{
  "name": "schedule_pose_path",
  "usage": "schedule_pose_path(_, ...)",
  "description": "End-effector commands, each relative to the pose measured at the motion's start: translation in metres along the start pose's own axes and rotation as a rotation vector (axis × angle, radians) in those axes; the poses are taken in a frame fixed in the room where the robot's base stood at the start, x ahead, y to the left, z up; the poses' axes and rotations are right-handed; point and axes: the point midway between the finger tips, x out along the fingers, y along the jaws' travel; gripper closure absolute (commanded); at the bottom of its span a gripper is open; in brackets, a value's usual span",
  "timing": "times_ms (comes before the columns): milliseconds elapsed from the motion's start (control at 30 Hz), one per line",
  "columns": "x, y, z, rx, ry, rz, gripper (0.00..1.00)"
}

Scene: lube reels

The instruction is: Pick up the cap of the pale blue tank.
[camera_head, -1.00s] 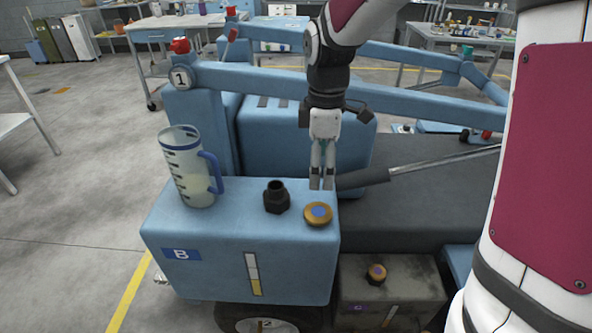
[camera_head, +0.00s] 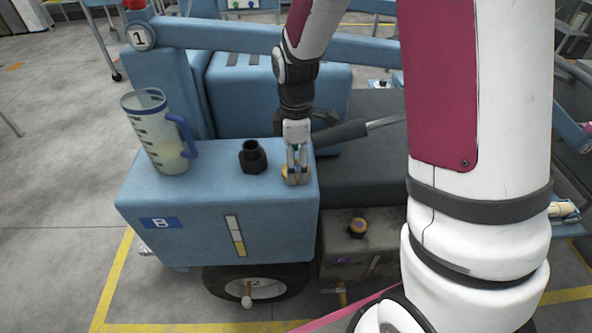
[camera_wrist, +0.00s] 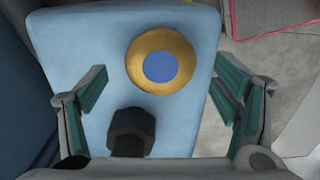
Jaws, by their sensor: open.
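The pale blue tank (camera_head: 190,220), marked B, stands at the middle left in the head view. Its gold cap (camera_head: 284,172) sits on the tank top near the right edge, partly hidden behind my fingers. In the wrist view the cap (camera_wrist: 135,62) is whole, a gold ring with a blue centre. My gripper (camera_head: 297,181) points down at the cap and is open and empty. In the wrist view its two teal-padded fingers (camera_wrist: 160,86) are spread wide, with the cap between their lines and slightly toward the top of the picture. Whether they touch it, I cannot tell.
A black hex fitting (camera_head: 253,158) stands on the tank top left of the cap. A clear jug with a blue handle (camera_head: 160,140) stands further left. A darker tank with its own cap (camera_head: 358,227) sits lower right. A grey bar (camera_head: 340,133) passes behind my gripper.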

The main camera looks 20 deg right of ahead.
Motion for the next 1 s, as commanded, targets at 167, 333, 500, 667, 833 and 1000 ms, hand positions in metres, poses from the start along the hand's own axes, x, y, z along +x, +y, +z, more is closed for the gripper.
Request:
schedule_pose_path(167,0.017,0.0,-0.001,-0.001,0.0,-0.001,0.18)
schedule_pose_path(333,0.019,0.0,0.0,0.0,0.001,0.001,0.18)
schedule_pose_path(500,0.018,0.0,0.0,0.0,0.001,0.001,0.39)
schedule_pose_path(667,0.018,0.0,0.0,0.0,0.001,0.0,0.72)
schedule_pose_path(833,0.018,0.0,0.0,0.0,0.001,0.001,0.77)
schedule_pose_path(1000,0.017,0.0,0.0,0.0,0.001,0.001,0.77)
